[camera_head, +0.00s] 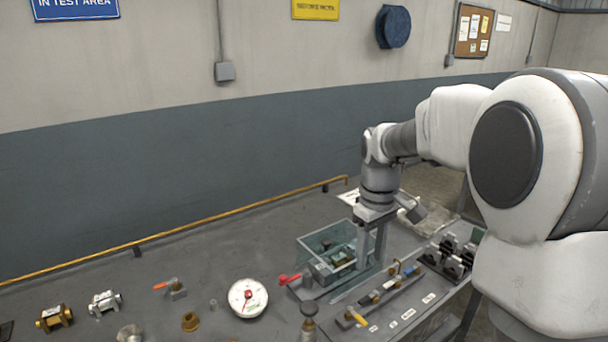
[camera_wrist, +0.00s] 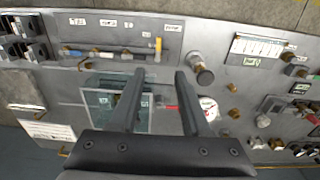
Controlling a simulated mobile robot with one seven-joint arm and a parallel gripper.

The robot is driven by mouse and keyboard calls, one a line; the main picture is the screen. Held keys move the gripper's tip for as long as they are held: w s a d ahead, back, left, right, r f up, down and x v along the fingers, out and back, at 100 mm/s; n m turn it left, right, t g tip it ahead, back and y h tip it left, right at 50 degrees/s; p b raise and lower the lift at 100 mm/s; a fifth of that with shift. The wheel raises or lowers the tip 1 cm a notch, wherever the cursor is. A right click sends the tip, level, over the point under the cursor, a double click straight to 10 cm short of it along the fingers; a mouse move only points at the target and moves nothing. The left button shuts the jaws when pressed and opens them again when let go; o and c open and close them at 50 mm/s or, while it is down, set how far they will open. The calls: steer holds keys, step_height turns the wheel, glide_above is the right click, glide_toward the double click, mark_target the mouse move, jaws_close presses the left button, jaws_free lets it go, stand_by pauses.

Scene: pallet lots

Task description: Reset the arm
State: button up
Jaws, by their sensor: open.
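My white and grey arm reaches in from the right in the head view and bends down over the bench. My gripper (camera_head: 370,259) points down beside a clear-walled box (camera_head: 318,241) with a green and brass part inside. In the wrist view my gripper (camera_wrist: 159,76) shows two dark fingers spread apart with nothing between them. The clear box (camera_wrist: 100,104) lies behind and left of the left finger there. I cannot tell whether the fingers touch the box.
The grey bench (camera_head: 215,265) carries a white dial gauge (camera_head: 247,298), a red-handled valve (camera_head: 290,280), brass fittings (camera_head: 54,317) and a labelled pipe rig (camera_head: 380,296). Black clamps (camera_head: 452,254) stand at the right. A yellow pipe (camera_head: 225,215) runs along the back edge. Open air lies above the bench's left part.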

steer(key=s+a+r+m+t, duration=0.2)
steer(key=s+m, duration=0.1)
steer(key=s, duration=0.8)
steer(key=s+a+r+m+t, duration=0.1)
steer(key=s+r+m+t, duration=0.1)
steer(key=s, duration=0.9)
steer(key=shift+a+r+m+t, duration=0.4)
steer(key=shift+r+t, duration=0.3)
steer(key=shift+r, duration=0.05)
steer(key=shift+s, duration=0.1)
